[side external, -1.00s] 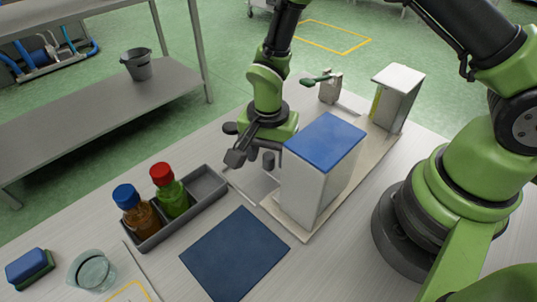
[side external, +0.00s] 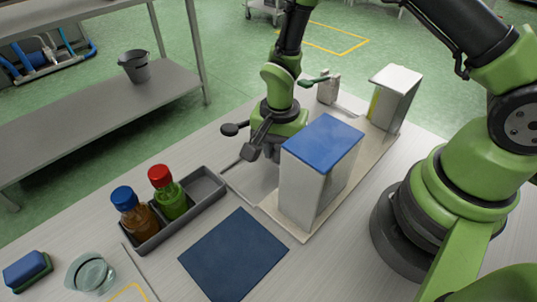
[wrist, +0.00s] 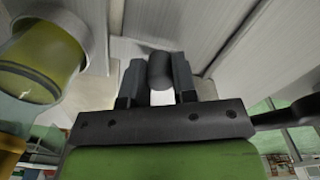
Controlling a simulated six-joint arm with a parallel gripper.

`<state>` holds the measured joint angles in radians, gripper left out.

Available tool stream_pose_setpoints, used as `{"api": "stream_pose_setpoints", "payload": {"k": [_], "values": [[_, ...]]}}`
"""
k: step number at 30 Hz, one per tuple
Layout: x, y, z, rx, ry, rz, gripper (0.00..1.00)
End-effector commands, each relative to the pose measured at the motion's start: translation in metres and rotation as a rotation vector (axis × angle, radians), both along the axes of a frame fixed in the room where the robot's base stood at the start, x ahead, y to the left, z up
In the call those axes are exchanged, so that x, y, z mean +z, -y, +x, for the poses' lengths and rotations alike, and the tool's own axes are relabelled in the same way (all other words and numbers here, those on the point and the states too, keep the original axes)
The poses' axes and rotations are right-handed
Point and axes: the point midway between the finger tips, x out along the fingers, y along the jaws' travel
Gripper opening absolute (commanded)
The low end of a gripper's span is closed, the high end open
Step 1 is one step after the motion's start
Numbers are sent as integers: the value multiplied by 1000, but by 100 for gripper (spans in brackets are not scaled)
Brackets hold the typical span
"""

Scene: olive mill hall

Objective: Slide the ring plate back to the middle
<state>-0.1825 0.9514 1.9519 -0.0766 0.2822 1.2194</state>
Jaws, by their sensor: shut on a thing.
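My gripper (side external: 271,151) is low behind the tall blue-topped box (side external: 322,170), at the far left side of the pale base (side external: 303,232). In the wrist view my two dark fingers are shut on a dark rounded knob (wrist: 160,70). A flat pale plate (side external: 248,182) shows at the left end of the base, below my gripper. I cannot tell whether it is the ring plate or whether the knob belongs to it. A yellow-green cylinder (wrist: 42,58) with a pale rim shows at the wrist view's upper left.
A grey tray (side external: 203,208) holds an orange bottle (side external: 136,215) and a green bottle (side external: 171,197). A blue mat (side external: 233,253) lies in front. A white box (side external: 396,90) stands at the far end. A glass bowl (side external: 90,273) and sponge (side external: 27,270) are at front left.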

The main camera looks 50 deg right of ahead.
Motion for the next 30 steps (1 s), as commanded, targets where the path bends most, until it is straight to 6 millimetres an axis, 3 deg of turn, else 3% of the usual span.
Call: {"api": "stream_pose_setpoints", "payload": {"k": [10, 11, 14, 23, 30], "values": [[0, 7, 0, 1, 3, 0, 0], [0, 7, 0, 1, 3, 0, 30], [0, 7, 0, 1, 3, 0, 52], [2, 7, 0, 1, 3, 0, 52], [33, 7, 1, 1, 8, 1, 52]]}}
